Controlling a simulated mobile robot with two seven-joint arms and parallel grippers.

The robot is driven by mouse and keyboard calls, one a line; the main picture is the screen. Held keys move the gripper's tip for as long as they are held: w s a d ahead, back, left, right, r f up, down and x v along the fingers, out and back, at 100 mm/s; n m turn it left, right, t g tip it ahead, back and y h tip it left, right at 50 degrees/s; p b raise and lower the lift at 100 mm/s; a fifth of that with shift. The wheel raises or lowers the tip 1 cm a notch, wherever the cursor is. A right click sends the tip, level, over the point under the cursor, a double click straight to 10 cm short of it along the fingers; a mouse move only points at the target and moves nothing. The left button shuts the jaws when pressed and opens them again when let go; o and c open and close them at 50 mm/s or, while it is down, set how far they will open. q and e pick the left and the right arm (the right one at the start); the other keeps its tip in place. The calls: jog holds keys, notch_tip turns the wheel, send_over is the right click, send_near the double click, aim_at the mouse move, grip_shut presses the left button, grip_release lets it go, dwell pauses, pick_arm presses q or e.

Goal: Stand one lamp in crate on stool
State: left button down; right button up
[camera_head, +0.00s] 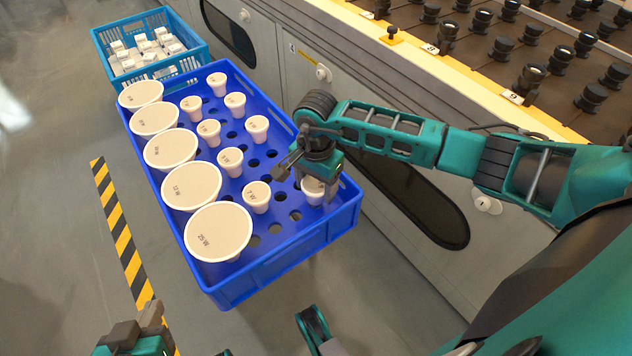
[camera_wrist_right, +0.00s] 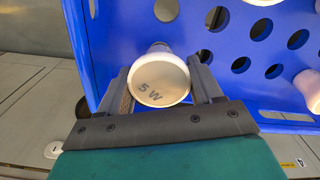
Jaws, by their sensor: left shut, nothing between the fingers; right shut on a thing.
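The blue crate (camera_head: 290,262) has a top plate with round holes; a stool under it is hidden. Wide lamps (camera_head: 218,232) stand in a row along its left side, and small lamps (camera_head: 257,195) stand in other holes. My right gripper (camera_head: 316,180) is at the crate's near right corner, shut on a small lamp (camera_head: 312,192). In the right wrist view this lamp (camera_wrist_right: 160,78) reads "5 W" and sits between the two fingers. I cannot tell whether its base is in a hole. My left gripper (camera_head: 138,330) is shut and empty at the bottom left, away from the crate.
A lighter blue crate (camera_head: 150,75) with small white boxes stands behind. A grey cabinet (camera_head: 275,60) with a yellow edge and rows of dark sockets (camera_head: 530,75) runs along the right. Striped floor tape (camera_head: 122,240) lies left; the floor there is clear.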

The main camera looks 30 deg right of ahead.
jog(key=shift+f+b, duration=0.5)
jog(key=shift+f, duration=0.35)
pick_arm(q)
jog(key=shift+f, duration=0.55)
pick_arm(e)
jog(key=o, duration=1.1)
jog(key=shift+o, duration=0.2)
jog(key=shift+r, duration=0.4)
pick_arm(q)
notch_tip(320, 180, up, 4)
jog(key=p, duration=0.4)
jog(key=shift+a+f, duration=0.1)
jog(key=shift+f, duration=0.1)
pick_arm(e)
notch_tip(320, 180, up, 12)
pick_arm(q)
jog(key=shift+s, duration=0.1)
